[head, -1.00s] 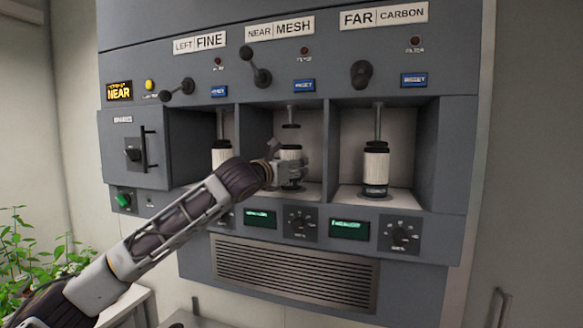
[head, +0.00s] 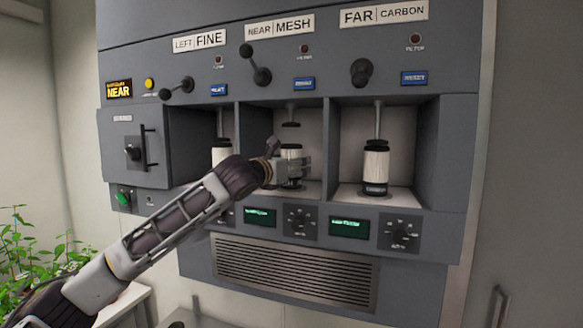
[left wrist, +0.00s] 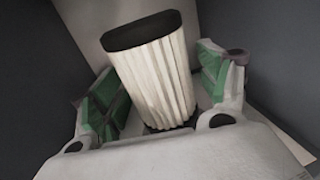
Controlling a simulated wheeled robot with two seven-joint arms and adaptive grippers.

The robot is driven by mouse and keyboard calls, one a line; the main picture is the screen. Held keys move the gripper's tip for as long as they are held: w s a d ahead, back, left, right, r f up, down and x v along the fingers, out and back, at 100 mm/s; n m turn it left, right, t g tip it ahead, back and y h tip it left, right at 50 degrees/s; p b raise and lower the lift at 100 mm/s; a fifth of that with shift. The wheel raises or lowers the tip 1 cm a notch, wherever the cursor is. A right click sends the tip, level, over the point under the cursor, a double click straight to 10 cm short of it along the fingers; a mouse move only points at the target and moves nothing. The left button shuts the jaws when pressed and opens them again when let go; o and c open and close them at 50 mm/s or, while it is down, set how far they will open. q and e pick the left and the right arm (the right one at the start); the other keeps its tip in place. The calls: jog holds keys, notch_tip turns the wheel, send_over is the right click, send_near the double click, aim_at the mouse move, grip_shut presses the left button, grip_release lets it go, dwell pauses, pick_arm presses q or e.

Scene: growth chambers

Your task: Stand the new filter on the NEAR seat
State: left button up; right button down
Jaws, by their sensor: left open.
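The new filter, a white pleated cylinder with black ends (head: 291,152), stands in the middle bay under the NEAR MESH label (head: 279,27). It also shows in the left wrist view (left wrist: 155,75), where its black base is partly hidden behind my gripper. My left gripper (head: 292,172) reaches into this bay at the filter's lower part. In the left wrist view its green-padded fingers (left wrist: 155,88) are spread to either side of the filter, with a gap on the right. The seat under the filter is mostly hidden. A dark clamp (head: 290,125) hangs above the filter's top, apart from it. My right gripper is not in view.
Similar filters stand in the left bay (head: 222,153) and the FAR CARBON bay (head: 376,165), with bay walls between. Levers (head: 257,65) and blue buttons (head: 304,84) sit above. The spares door (head: 133,150) is shut at the left.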

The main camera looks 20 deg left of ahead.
pick_arm(q)
jog(key=b+v, duration=0.2)
jog(key=v, duration=0.9)
jog(key=shift+s+b, duration=0.35)
jog(key=shift+b, duration=0.05)
jog(key=shift+a, duration=0.15)
dwell(1.2)
